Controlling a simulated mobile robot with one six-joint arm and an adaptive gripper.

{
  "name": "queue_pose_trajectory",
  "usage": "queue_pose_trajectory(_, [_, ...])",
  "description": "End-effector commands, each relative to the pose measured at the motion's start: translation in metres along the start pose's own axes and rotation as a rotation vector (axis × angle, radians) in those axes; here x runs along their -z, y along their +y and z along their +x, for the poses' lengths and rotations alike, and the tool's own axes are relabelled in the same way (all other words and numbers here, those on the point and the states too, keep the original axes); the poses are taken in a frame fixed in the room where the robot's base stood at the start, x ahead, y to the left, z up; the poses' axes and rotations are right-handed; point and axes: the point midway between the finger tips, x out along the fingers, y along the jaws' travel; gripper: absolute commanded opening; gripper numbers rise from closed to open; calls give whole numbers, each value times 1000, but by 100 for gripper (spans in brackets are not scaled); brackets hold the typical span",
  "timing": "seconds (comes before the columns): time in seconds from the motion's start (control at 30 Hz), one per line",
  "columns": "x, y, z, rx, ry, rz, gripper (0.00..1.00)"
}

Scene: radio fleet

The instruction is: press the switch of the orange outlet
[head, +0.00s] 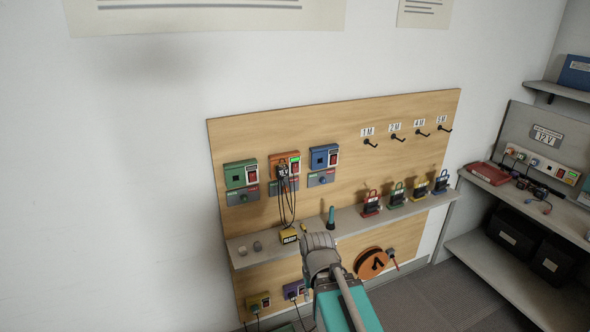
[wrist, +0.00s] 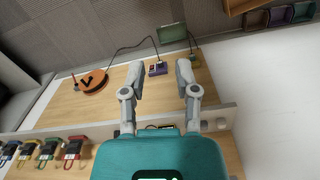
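The orange outlet (head: 277,160) is on the wooden board in the head view, between a green outlet (head: 235,178) and a blue outlet (head: 319,158). The wrist view does not show the orange outlet. There my gripper (wrist: 159,67) has its two fingers spread apart with nothing between them. In the head view my arm is below the outlet, apart from it; the fingertips are not clear there.
A grey shelf (head: 262,256) juts out below the outlets, holding a teal-handled tool (head: 331,217) and several padlock-like devices. A purple outlet (head: 294,289) and an orange reel (head: 371,263) are lower on the board. A workbench (head: 535,193) stands at right.

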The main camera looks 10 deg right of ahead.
Motion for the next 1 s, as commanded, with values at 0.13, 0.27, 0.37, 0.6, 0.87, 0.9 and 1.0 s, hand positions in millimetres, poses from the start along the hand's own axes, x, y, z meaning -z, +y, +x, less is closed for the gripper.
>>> queue_pose_trajectory(0.13, [0, 0, 0, 1, 1, 1, 23])
queue_pose_trajectory(0.27, [6, -1, -1, 14, 16, 11, 0])
queue_pose_trajectory(0.37, [16, -3, -2, 38, 45, 31, 0])
queue_pose_trajectory(0.6, [64, -10, -14, 167, 185, 145, 0])
queue_pose_trajectory(0.87, [140, -15, -44, 391, 399, 366, 0])
queue_pose_trajectory(0.9, [152, -14, -50, 428, 431, 404, 0])
queue_pose_trajectory(1.0, [180, -10, -67, 523, 508, 505, 0])
